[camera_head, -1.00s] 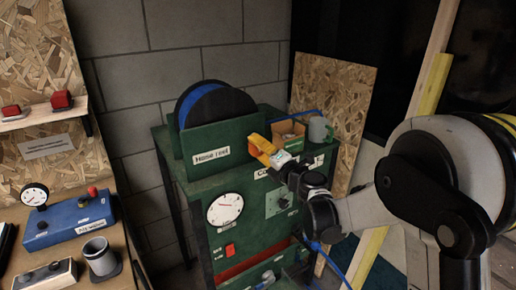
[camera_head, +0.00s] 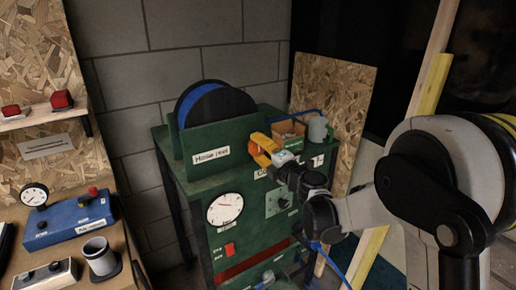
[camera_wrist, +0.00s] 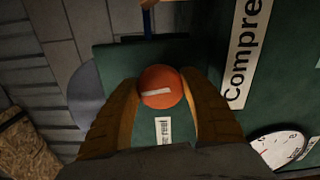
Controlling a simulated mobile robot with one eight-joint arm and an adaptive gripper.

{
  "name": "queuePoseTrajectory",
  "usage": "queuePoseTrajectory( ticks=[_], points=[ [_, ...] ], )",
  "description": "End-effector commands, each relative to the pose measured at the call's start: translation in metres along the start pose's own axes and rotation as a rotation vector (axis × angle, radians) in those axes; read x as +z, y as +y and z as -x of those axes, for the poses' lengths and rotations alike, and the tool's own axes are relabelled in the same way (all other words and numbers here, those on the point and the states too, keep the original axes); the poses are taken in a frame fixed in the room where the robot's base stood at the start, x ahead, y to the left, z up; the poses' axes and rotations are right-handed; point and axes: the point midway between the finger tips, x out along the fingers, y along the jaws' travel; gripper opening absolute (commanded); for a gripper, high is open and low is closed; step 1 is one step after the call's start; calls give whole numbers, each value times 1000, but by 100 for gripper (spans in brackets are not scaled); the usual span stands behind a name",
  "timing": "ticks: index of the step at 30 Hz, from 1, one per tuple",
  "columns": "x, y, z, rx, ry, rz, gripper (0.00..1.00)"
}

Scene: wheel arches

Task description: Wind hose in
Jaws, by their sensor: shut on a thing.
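The hose reel (camera_head: 206,98) has a dark disc with blue hose wound behind its edge. It sits in a green bracket labelled "Hose reel" (camera_head: 211,155) on top of the green compressor cabinet (camera_head: 262,190). A round orange-red knob (camera_wrist: 161,87) shows in the wrist view in front of the green panel. My gripper (camera_head: 262,145) has orange-yellow fingers and is shut on this knob, one finger on each side. The knob also shows between the fingers in the head view. Blue hose (camera_head: 303,113) runs behind a box and hangs again lower right. The knob's mount is hidden.
A cardboard box (camera_head: 288,132) and a grey mug (camera_head: 318,129) stand on the cabinet, close to my gripper. A gauge (camera_head: 225,208) and red switch are on its front. A bench with a blue box (camera_head: 69,222) stands left.

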Motion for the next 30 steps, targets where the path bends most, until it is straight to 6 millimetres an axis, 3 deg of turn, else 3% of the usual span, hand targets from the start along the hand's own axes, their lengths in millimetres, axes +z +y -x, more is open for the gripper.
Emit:
queuePoseTrajectory(
  ticks=[1,3,14,17,30],
  points=[
    [0,0,0,0,0,0,57],
    [0,0,0,0,0,0,74],
    [0,0,4,0,-1,1,74],
    [1,0,16,0,-2,1,74],
    [1,0,106,0,-2,0,74]
  ],
)
